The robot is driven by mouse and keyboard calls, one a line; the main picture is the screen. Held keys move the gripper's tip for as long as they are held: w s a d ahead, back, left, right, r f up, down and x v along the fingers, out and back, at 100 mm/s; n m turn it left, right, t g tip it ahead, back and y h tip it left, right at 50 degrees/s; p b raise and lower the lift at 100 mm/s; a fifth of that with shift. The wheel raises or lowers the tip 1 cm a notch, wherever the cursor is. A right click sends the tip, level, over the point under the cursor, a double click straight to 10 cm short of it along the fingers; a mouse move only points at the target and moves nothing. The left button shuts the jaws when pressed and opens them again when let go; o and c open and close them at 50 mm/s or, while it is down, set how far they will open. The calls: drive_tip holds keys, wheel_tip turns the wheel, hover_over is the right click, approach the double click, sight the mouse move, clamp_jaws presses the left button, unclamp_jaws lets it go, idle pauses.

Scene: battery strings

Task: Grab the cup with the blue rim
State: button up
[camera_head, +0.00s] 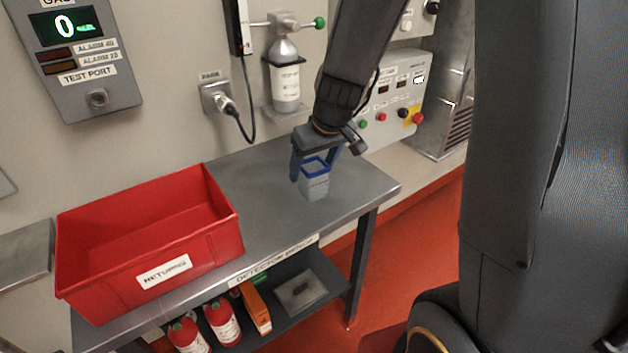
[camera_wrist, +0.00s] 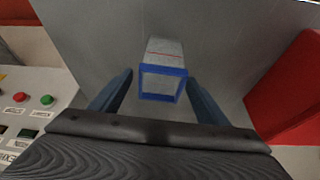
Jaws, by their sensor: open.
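The cup with the blue rim (camera_head: 315,183) stands upright on the grey bench near its right end. It is squarish, with a pale grey body and a label with a red line. In the wrist view the cup (camera_wrist: 163,72) shows with its blue rim towards me. My gripper (camera_head: 318,171) is open, with its blue fingers around the rim's level. In the wrist view, the fingers of my gripper (camera_wrist: 160,92) are on either side of the cup, with a visible gap on each side. The cup is not held.
A red bin marked "RETURNS" (camera_head: 168,268) takes up the left of the bench (camera_head: 262,187). A gas cylinder (camera_head: 285,85) and a control panel (camera_head: 392,110) are on the wall behind. A cable (camera_head: 243,125) hangs there. Red bottles (camera_head: 223,322) are on the lower shelf.

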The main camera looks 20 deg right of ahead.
drive_tip(key=x, duration=0.3)
drive_tip(key=shift+f+b, duration=0.4)
drive_tip(key=c, duration=1.1)
